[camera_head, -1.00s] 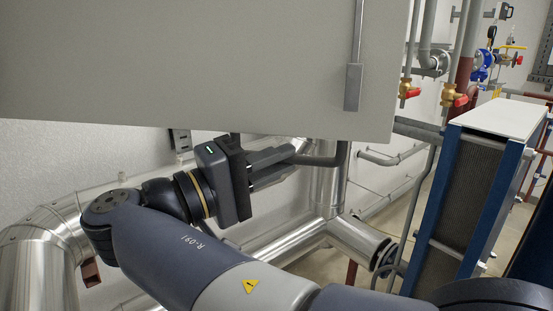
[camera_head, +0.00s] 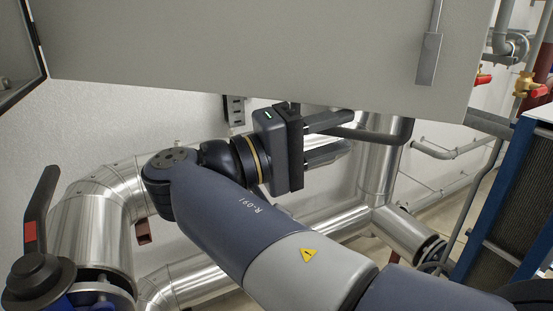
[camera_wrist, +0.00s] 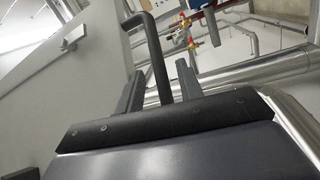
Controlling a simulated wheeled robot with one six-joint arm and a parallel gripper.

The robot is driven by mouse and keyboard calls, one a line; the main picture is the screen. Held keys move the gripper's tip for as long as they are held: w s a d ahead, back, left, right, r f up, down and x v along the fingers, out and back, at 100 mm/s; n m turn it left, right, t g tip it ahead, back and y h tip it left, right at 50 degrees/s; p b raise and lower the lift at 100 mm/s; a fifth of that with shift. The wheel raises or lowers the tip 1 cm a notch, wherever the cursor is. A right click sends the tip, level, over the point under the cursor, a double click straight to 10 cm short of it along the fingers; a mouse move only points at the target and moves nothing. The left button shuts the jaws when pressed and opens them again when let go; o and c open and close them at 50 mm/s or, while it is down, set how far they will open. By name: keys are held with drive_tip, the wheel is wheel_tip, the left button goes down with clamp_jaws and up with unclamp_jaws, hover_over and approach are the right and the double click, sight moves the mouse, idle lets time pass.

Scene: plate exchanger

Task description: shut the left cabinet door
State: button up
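The cabinet door (camera_head: 260,50) is a large grey panel across the top of the head view, standing open. A silver lever handle (camera_head: 430,58) hangs near its right end; it also shows in the wrist view (camera_wrist: 72,32). A dark bent bar handle (camera_head: 385,134) shows below the door's lower edge. In the wrist view this bar (camera_wrist: 153,55) runs between my fingers and bends left to the door. My gripper (camera_head: 350,128) is under the door, fingers pointing right. Its fingers (camera_wrist: 160,67) are apart on either side of the bar, with a visible gap on the right.
Part of the cabinet (camera_head: 20,45) with a black edge shows at upper left. A valve with a dark lever (camera_head: 38,215) stands at lower left. Silver pipes (camera_head: 95,225) run below and behind my arm. A blue-framed plate exchanger (camera_head: 510,195) is at the right.

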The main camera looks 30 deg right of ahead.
drive_tip(key=shift+w+a+f+b, duration=0.3)
drive_tip(key=shift+a+f+b, duration=0.15)
drive_tip(key=shift+b, duration=1.65)
drive_tip(key=shift+a+b, duration=0.2)
drive_tip(key=shift+b, duration=0.85)
drive_tip(key=b, duration=0.5)
drive_tip(key=shift+s+a+f, duration=0.1)
drive_tip(key=shift+s+a, duration=0.1)
drive_tip(key=shift+a, duration=0.2)
drive_tip(key=r+b+v, duration=0.1)
drive_tip(key=b+v, duration=0.8)
drive_tip(key=b, duration=0.4)
drive_tip(key=shift+a, duration=0.3)
drive_tip(key=shift+f, duration=0.15)
drive_tip(key=shift+c, duration=0.5)
